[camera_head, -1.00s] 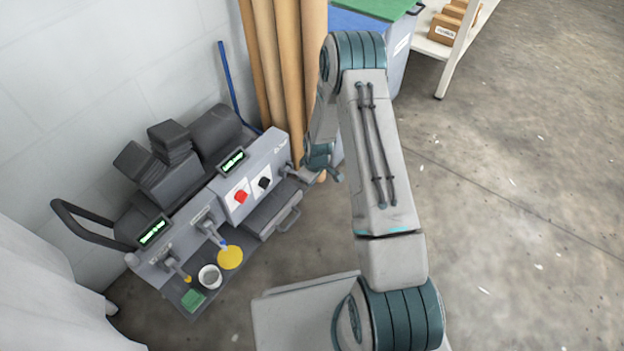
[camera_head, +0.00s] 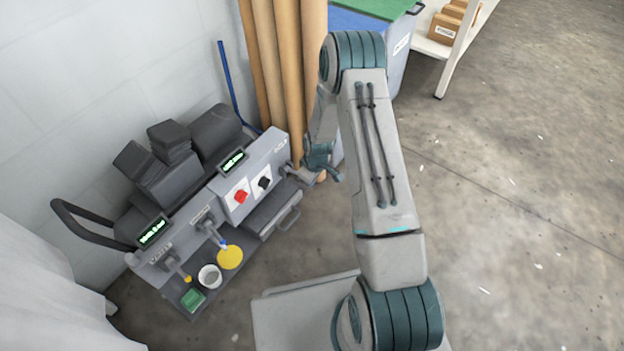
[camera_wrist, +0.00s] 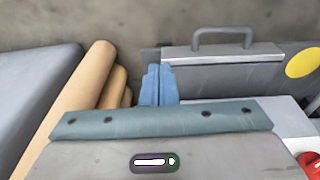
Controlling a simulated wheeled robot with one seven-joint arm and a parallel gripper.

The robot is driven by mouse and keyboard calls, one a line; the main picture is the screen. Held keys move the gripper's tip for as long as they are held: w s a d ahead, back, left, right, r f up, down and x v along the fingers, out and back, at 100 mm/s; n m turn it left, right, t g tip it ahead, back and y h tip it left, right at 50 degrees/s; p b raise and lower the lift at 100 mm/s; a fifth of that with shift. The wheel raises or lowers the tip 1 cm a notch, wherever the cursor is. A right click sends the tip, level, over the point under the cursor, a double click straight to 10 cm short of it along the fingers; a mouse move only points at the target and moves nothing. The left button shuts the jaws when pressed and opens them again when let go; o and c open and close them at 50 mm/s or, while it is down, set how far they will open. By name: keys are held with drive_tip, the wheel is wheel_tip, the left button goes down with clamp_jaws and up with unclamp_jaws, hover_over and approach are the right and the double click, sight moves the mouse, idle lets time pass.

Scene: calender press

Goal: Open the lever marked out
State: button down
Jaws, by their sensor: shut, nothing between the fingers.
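The grey press (camera_head: 225,205) stands against the wall at left in the head view. Its front has a lever with a yellow tip (camera_head: 180,270) and a lever with a blue tip (camera_head: 214,236). A grey lever-like part (camera_head: 291,171) sticks out at its right end, close to my wrist. No marking "out" is readable beside any lever. In the wrist view my gripper (camera_wrist: 158,85) shows blue fingers, shut and empty. They are by the left end of the press's grey front, where a small dark part (camera_wrist: 150,54) shows behind them. Whether they touch it cannot be told.
The press has a red knob (camera_head: 241,196), a black knob (camera_head: 264,182) and a drawer-like box with a handle (camera_head: 289,218). Tan rolls (camera_head: 289,70) stand close behind my wrist. A white cup (camera_head: 209,277) and green block (camera_head: 193,299) sit at the front. Floor at right is clear.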

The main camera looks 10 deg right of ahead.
drive_tip(key=shift+w+a, duration=0.1)
drive_tip(key=shift+w+a+r, duration=0.25)
drive_tip(key=shift+w+a, duration=0.2)
drive_tip(key=shift+w, duration=0.05)
drive_tip(key=shift+a, duration=0.1)
drive_tip(key=s+d+r+p, duration=0.4)
drive_tip(key=s+r+p, duration=0.2)
drive_tip(key=r, duration=0.5)
drive_tip(key=shift+s+d, duration=0.15)
drive_tip(key=shift+d, duration=0.2)
